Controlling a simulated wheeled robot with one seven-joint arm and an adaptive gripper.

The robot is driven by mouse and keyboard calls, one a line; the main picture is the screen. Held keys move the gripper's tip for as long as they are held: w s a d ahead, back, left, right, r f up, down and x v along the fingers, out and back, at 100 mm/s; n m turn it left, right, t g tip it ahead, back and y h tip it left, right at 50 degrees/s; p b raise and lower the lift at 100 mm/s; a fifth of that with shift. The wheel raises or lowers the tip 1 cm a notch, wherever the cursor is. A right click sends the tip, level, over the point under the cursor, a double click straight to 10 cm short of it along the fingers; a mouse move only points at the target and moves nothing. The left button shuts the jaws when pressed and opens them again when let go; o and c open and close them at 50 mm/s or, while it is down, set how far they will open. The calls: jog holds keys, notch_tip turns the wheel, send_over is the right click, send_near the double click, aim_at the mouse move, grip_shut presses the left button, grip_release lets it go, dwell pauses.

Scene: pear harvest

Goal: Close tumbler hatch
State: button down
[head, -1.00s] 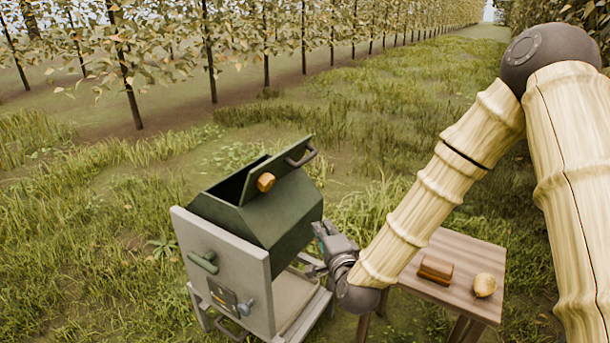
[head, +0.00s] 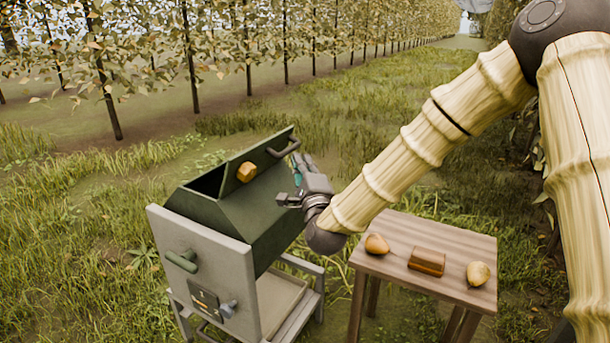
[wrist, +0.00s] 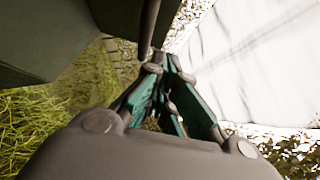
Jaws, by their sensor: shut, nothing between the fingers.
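The tumbler (head: 262,215) is a dark green drum held in a pale grey frame. Its hatch (head: 258,160) stands open, tilted up above the dark opening. A dark bar handle (head: 284,148) is on the hatch's upper right, and an orange knob (head: 247,172) is on its near face. My gripper (head: 297,176) is right of the hatch, just below the handle. In the wrist view my gripper (wrist: 166,70) is shut and empty, and a dark bar (wrist: 149,28), apparently the handle, is at its fingertips. Whether they touch is unclear.
A wooden table (head: 440,240) stands right of the tumbler, below my arm. It carries a brown block (head: 427,261) and two pears, one left (head: 377,244) and one right (head: 478,273). The tumbler's frame (head: 205,260) has a green side handle (head: 182,261). Grass surrounds everything.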

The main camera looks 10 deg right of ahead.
aim_at(292, 149)
jog(key=w, duration=0.1)
jog(key=w+a+r, duration=0.1)
jog(key=w, duration=0.1)
jog(key=w+a+r+b, duration=0.1)
jog(key=w, duration=0.1)
jog(key=shift+a, duration=0.15)
jog(key=shift+w+a+r, duration=0.3)
jog(key=shift+w+a, duration=0.15)
jog(key=shift+a, duration=0.05)
jog(key=shift+r, duration=0.15)
